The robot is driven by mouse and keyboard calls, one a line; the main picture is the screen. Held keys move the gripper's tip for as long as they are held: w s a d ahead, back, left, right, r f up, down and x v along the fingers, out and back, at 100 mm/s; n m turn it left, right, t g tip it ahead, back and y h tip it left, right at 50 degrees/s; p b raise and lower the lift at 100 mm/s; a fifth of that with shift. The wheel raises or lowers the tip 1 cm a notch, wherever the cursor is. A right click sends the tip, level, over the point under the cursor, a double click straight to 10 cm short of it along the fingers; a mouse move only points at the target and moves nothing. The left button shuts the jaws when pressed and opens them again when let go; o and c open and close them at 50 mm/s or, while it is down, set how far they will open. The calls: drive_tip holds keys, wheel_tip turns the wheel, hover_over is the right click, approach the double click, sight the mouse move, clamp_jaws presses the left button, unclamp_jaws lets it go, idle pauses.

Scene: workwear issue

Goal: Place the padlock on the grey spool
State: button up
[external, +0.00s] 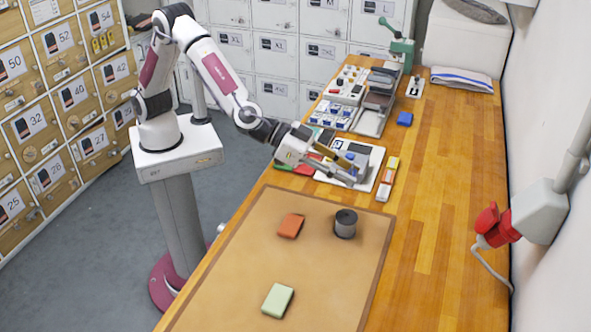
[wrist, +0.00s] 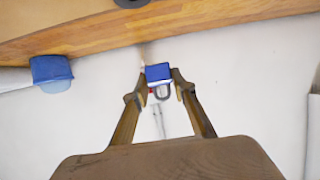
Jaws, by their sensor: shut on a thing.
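The blue padlock (wrist: 158,73) is between my two fingers in the wrist view, with its dark shackle showing below the body. My gripper (wrist: 160,88) is shut on it. In the external view my gripper (external: 356,178) hangs over the far part of the table, beyond the spool; the padlock cannot be made out clearly there. The grey spool (external: 345,224) stands upright on the tan mat, dark on top, with nothing on it. It is apart from my gripper, nearer the camera.
On the tan mat (external: 325,270) are an orange block (external: 291,226) and a green block (external: 278,300). The table's right side is clear.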

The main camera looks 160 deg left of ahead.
drive_tip(key=shift+w+d+m+h, duration=0.3)
drive_tip(key=shift+w+d, duration=0.1)
drive_tip(key=shift+w, duration=0.1)
hover_over(341, 215)
drive_tip(key=shift+f, duration=3.05)
drive_tip(key=shift+f, duration=0.1)
drive_tip(key=shift+f, duration=1.8)
drive_tip(key=shift+f, duration=0.15)
